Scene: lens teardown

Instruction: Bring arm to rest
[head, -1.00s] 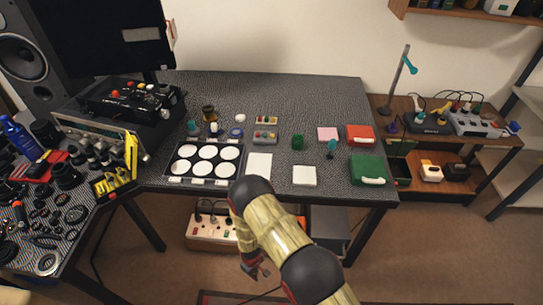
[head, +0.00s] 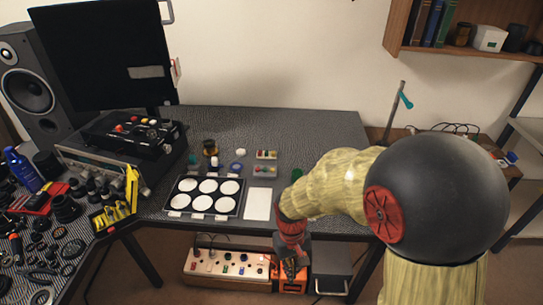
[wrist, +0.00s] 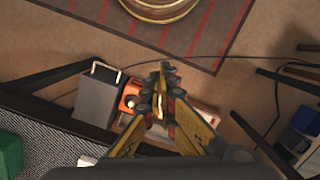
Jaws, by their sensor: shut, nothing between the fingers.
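My gripper (head: 291,268) hangs low in front of the table's front edge in the head view, pointing down. In the wrist view my gripper (wrist: 166,72) has its fingertips together with nothing between them. Below it are the floor and some boxes under the table. My arm crosses the right half of the head view and hides the right part of the table.
The dark table (head: 290,120) holds a tray with white discs (head: 173,207), a white sheet (head: 258,204) and small parts. Under it stand a white box with knobs (head: 215,264) and an orange box (head: 290,284). A striped rug (wrist: 207,50) lies on the floor.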

